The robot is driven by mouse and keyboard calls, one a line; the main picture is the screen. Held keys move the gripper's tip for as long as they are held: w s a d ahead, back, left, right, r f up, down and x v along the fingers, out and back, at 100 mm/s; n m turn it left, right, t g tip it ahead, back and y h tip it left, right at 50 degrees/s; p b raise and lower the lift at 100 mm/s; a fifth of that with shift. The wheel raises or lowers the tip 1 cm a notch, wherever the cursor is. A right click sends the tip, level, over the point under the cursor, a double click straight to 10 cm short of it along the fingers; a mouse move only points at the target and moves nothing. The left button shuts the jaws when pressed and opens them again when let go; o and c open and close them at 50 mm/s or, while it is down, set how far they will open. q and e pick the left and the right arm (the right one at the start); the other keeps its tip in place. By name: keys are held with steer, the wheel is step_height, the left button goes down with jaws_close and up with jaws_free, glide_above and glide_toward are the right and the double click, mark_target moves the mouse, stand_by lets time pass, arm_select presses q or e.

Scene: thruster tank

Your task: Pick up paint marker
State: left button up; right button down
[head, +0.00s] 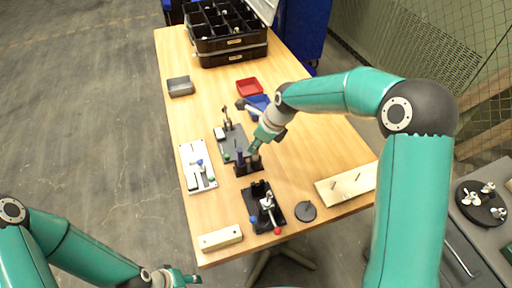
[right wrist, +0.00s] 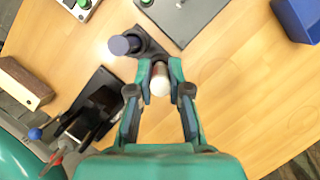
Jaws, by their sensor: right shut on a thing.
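A paint marker with a pale, round end (right wrist: 160,82) stands between the fingers of my right gripper (right wrist: 160,68) in the right wrist view. The gripper is shut on it. In the head view my right gripper (head: 254,148) is at the dark holder (head: 246,170) near the middle of the table. A second, blue-capped marker (right wrist: 122,45) stands in the holder beside it, and also shows in the head view (head: 240,158). I cannot tell whether the held marker's lower end is still in the holder. My left gripper (head: 184,277) is at the bottom edge, off the table; its jaw state is unclear.
A black toggle-clamp fixture (head: 264,207) and a grey disc (head: 306,211) lie in front of the holder. A grey plate (head: 233,143) and a white panel (head: 197,167) lie behind and left. A wooden board (head: 345,186) lies right.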

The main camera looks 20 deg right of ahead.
step_height(320, 180, up, 18)
steer(key=shift+r, duration=0.15)
stand_by(0.5)
